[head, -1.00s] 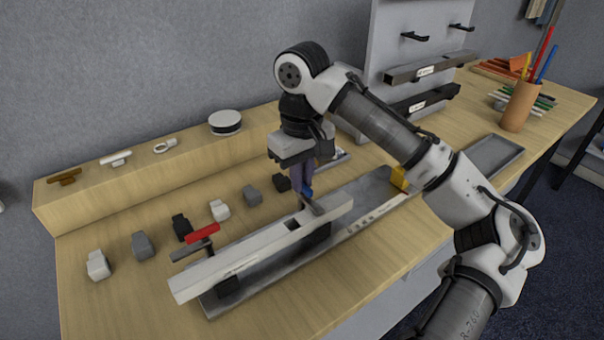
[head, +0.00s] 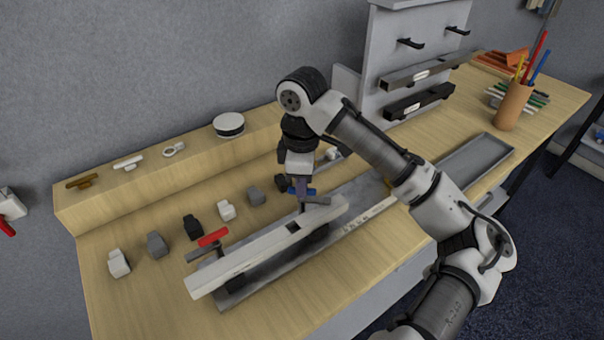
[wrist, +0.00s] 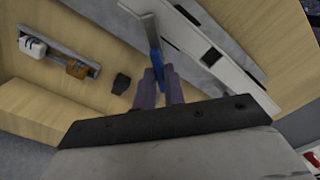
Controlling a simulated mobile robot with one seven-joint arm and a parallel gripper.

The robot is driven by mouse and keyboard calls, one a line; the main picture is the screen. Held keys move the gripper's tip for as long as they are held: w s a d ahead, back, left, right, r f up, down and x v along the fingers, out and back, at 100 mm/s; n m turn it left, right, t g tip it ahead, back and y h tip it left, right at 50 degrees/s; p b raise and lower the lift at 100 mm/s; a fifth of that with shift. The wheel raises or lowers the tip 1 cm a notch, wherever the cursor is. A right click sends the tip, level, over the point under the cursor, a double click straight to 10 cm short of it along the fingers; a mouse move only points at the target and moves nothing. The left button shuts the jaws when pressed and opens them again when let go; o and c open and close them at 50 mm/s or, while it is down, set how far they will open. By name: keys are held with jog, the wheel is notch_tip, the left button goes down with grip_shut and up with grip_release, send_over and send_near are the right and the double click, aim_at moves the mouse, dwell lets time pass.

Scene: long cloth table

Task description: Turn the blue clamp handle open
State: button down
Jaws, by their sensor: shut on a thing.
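The blue clamp handle (head: 309,192) sits at the far right end of the pale beam (head: 245,252), next to a grey clamp bar. My gripper (head: 302,196) points down at it, with its fingers shut on the handle. In the wrist view, the two purple-grey fingertips (wrist: 159,82) lie on either side of the blue handle (wrist: 155,58), whose near end is hidden between them. A red clamp handle (head: 212,237) sits at the near left end of the beam, apart from my gripper.
Several small grey, black and white blocks (head: 157,245) stand in a row behind the beam. A raised wooden ledge (head: 150,185) runs along the wall. A grey tray (head: 478,160) and a pencil cup (head: 514,107) are to the right.

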jog(key=n+p, duration=0.1)
jog(key=n, duration=0.3)
jog(key=shift+r+n, duration=0.1)
jog(key=shift+n, duration=0.2)
jog(key=shift+n+p, duration=0.55)
jog(key=shift+n, duration=1.25)
jog(key=c, duration=1.5)
grip_release()
notch_tip(320, 180, up, 14)
jog(key=shift+f+b, duration=0.15)
jog(key=shift+b, duration=0.65)
jog(key=shift+s+f, duration=0.1)
